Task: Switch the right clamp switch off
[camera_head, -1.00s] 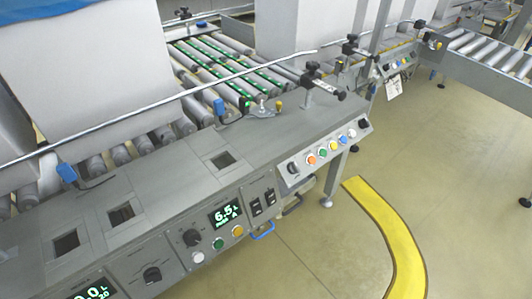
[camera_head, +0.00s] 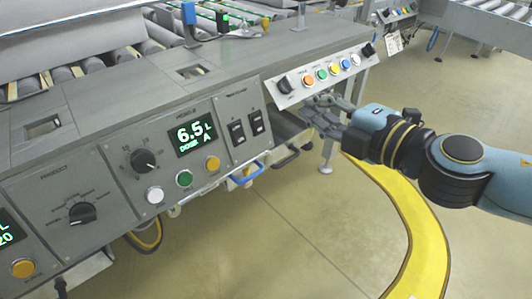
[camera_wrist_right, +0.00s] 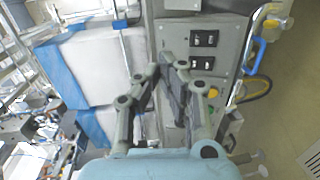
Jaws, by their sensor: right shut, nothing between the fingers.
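Two black rocker switches sit side by side on a small grey panel: the left switch (camera_head: 237,132) and the right switch (camera_head: 257,123). The panel's label is too small to read, and I cannot tell their on or off positions. In the right wrist view, the right switch (camera_wrist_right: 204,39) is above the left one (camera_wrist_right: 202,63). My right gripper (camera_head: 314,107) is shut and empty, to the right of the switches and just below the coloured-button panel. Its fingers (camera_wrist_right: 160,68) show together left of the switches in the wrist view. My left gripper is not in view.
A sloped panel with coloured buttons (camera_head: 322,75) is just above my right gripper. A blue handle (camera_head: 247,173) sticks out below the switches. A display (camera_head: 195,138), knob (camera_head: 144,160) and round buttons lie left. The floor in front is clear, with a yellow stripe (camera_head: 410,225).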

